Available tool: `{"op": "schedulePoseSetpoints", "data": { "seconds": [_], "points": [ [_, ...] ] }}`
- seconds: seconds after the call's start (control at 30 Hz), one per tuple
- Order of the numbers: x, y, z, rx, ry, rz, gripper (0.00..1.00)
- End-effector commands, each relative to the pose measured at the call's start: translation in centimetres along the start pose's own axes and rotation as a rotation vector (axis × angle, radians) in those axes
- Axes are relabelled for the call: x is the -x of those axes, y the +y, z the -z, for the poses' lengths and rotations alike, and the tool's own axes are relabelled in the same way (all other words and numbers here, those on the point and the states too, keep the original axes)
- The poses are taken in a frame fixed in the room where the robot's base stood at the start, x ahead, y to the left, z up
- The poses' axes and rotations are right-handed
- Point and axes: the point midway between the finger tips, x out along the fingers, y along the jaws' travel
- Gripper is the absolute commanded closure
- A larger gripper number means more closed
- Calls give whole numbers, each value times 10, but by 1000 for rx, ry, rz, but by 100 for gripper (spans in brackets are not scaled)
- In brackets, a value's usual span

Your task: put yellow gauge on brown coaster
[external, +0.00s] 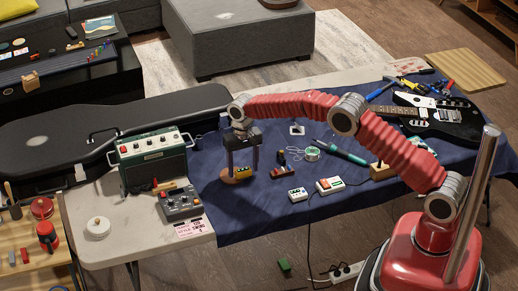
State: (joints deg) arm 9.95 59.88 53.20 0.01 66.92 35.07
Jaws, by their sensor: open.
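The yellow gauge (243,172), a small yellow block with dark marks, shows low between the fingers of my gripper (242,168). The brown coaster (229,178), a flat reddish-brown disc, lies on the blue cloth just under and left of the gauge. The gauge overlaps the coaster's right part in the external view and looks to rest on it, though the contact is not clear. My gripper points down over both, open, with one finger on each side of the gauge. The left finger hides part of the coaster.
A green amplifier (153,158) and a grey pedal (181,203) stand to the left, before a black guitar case (80,140). Two white pedals, a dark tool, a wire coil (312,153) and a soldering iron (347,150) lie right. A black guitar (440,120) lies far right.

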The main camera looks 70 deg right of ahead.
Motion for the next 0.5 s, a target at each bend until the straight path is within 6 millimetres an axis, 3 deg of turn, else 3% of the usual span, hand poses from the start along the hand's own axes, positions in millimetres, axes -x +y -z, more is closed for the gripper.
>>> {"op": "schedulePoseSetpoints", "data": {
  "seconds": [0.17,0.5],
  "points": [
    [14,-1,1,0,3,2,36],
    [70,-1,1,0,3,3,36]
  ]
}}
